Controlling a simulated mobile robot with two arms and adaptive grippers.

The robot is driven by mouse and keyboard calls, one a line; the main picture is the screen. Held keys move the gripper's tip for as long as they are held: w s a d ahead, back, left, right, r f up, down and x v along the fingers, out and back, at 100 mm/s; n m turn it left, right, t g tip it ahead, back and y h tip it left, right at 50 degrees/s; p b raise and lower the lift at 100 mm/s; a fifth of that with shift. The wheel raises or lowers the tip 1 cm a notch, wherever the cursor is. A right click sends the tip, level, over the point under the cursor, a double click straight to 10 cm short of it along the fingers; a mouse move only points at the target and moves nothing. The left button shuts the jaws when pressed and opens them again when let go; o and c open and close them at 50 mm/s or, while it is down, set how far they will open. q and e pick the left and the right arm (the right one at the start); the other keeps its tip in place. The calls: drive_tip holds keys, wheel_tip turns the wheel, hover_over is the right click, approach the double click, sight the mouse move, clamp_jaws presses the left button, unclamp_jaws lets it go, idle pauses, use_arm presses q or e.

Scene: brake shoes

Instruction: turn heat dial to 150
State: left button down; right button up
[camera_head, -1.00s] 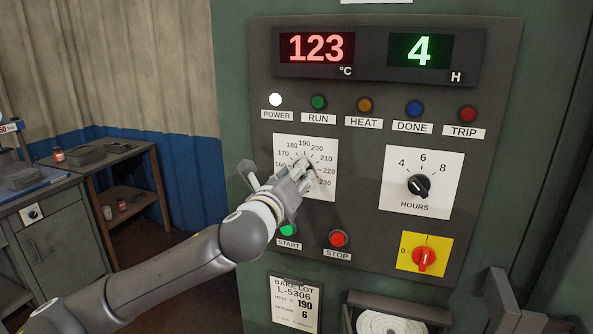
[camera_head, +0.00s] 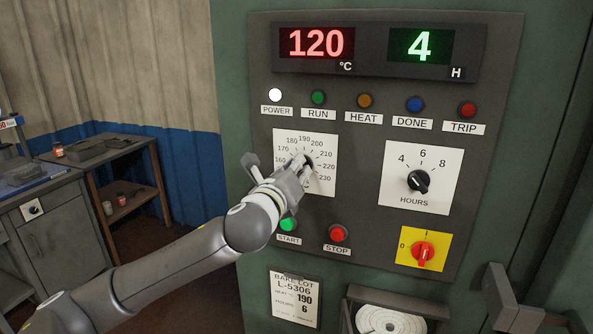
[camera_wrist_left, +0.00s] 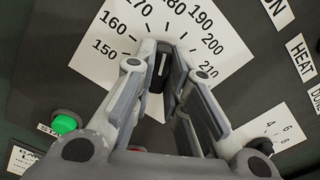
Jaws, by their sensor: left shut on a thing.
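A pale line on the knob points up the picture, roughly between 170 and 180. The red display (camera_head: 315,43) reads 120 °C. My right gripper is not in view.
The hours dial (camera_head: 419,182) is to the right, below the green display (camera_head: 420,47) reading 4. A green start button (camera_head: 288,224), red stop button (camera_head: 338,233) and red switch (camera_head: 423,253) sit below. A lot card (camera_head: 295,299) shows 190 and 6.

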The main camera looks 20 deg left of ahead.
use_arm(q)
drive_tip(key=shift+n, duration=0.3)
drive_tip(key=shift+f+n+p, duration=0.15)
drive_tip(key=shift+n+p, duration=0.45)
drive_tip(key=shift+n, duration=3.7)
drive_tip(key=shift+f+n+p, duration=0.15)
drive_tip(key=shift+n+p, duration=0.4)
drive_tip(key=shift+n, duration=3.75)
drive_tip(key=c, duration=1.5)
unclamp_jaws()
drive_tip(key=shift+a, duration=0.1)
drive_tip(key=shift+o, duration=0.2)
